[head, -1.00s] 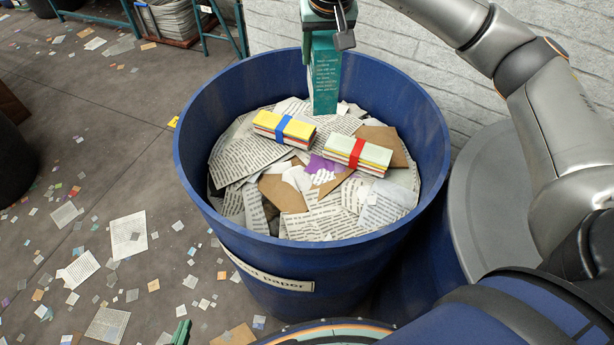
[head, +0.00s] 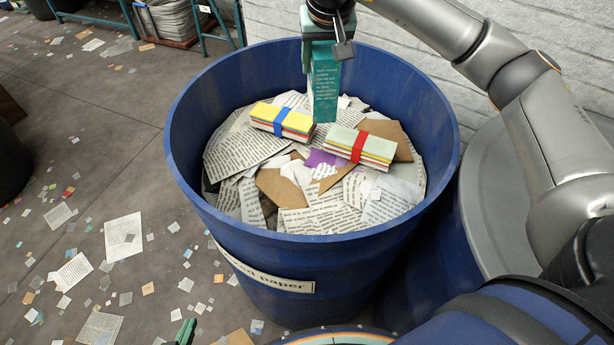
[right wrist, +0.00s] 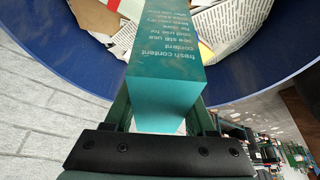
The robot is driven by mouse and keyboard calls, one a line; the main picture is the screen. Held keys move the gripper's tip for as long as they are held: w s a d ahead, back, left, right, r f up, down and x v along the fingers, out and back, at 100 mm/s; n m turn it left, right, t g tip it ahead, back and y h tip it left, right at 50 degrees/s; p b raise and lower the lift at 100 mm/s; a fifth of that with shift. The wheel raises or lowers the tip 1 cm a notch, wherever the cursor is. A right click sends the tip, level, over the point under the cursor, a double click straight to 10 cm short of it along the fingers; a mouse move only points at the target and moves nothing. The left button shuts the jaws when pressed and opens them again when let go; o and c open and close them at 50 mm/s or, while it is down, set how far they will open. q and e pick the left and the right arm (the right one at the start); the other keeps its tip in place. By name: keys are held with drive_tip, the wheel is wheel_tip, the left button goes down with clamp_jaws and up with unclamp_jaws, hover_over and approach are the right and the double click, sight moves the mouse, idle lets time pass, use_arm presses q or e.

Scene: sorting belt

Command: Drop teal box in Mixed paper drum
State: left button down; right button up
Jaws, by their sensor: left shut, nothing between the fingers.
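The teal box (head: 325,85) hangs upright from my right gripper (head: 328,38), over the back part of the Mixed paper drum (head: 262,262). My right gripper is shut on the box's upper end. In the right wrist view the box (right wrist: 165,70) sits between the fingers of the right gripper (right wrist: 160,118), with the drum's blue rim (right wrist: 60,50) behind it. The drum is blue, round and open-topped, with a partly visible "paper" label. My left gripper (head: 186,332) shows only as green fingertips at the bottom edge, shut and empty, outside the drum.
Inside the drum lie newspaper sheets, brown envelopes, a blue-banded bundle (head: 283,121) and a red-banded bundle (head: 360,147). A grey-lidded drum (head: 480,200) stands to the right. A white brick wall (head: 400,40) is behind. Paper scraps litter the floor at left.

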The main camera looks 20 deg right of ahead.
drive_tip(key=o, duration=0.5)
drive_tip(key=shift+r, duration=0.1)
drive_tip(key=v, duration=1.1)
drive_tip(key=shift+r, duration=0.3)
drive_tip(key=shift+s+a+r+p, duration=0.1)
drive_tip(key=shift+s+r+p, duration=0.15)
drive_tip(key=shift+r+p, duration=0.1)
